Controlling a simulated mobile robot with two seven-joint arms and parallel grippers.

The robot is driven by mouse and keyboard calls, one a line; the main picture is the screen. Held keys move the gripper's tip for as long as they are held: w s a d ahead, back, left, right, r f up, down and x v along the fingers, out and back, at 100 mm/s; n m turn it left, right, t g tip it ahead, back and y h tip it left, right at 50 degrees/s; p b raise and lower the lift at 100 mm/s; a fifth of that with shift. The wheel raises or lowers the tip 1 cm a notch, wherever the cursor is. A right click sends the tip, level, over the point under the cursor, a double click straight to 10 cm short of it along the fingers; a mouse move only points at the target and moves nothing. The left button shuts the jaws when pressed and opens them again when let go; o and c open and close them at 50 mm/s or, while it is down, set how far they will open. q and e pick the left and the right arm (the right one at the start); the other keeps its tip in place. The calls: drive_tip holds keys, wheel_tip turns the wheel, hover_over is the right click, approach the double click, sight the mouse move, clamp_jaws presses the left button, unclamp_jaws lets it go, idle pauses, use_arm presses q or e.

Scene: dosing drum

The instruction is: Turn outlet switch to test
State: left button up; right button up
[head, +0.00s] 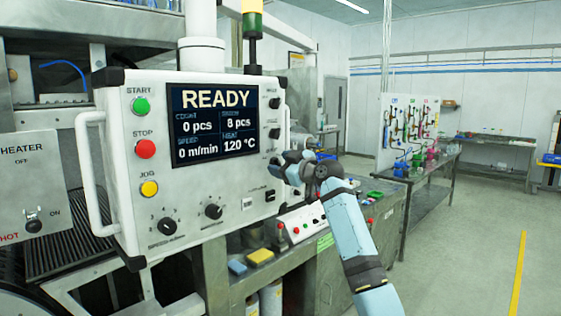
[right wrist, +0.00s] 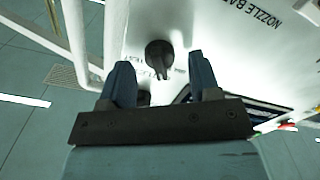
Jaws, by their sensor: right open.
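In the right wrist view a black knob (right wrist: 160,56) sticks out of a white panel (right wrist: 215,25). Lettering beside it is partly hidden by the left finger and seems to end in "TEST". My right gripper (right wrist: 160,66) is open, with one dark finger on each side of the knob's line. I cannot tell whether either finger touches it. In the head view my right gripper (head: 290,161) is at the right edge of the white control box (head: 225,185), below two black knobs on that edge. My left gripper is not in view.
The box's screen (head: 211,122) reads READY. Start, stop and jog buttons and two lower dials (head: 213,211) sit on its face. A bench with a small button box (head: 303,222) stands below the arm. The floor at the right is clear.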

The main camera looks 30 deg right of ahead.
drive_tip(key=shift+w+a, duration=0.1)
drive_tip(key=shift+w, duration=0.2)
drive_tip(key=c, duration=0.9)
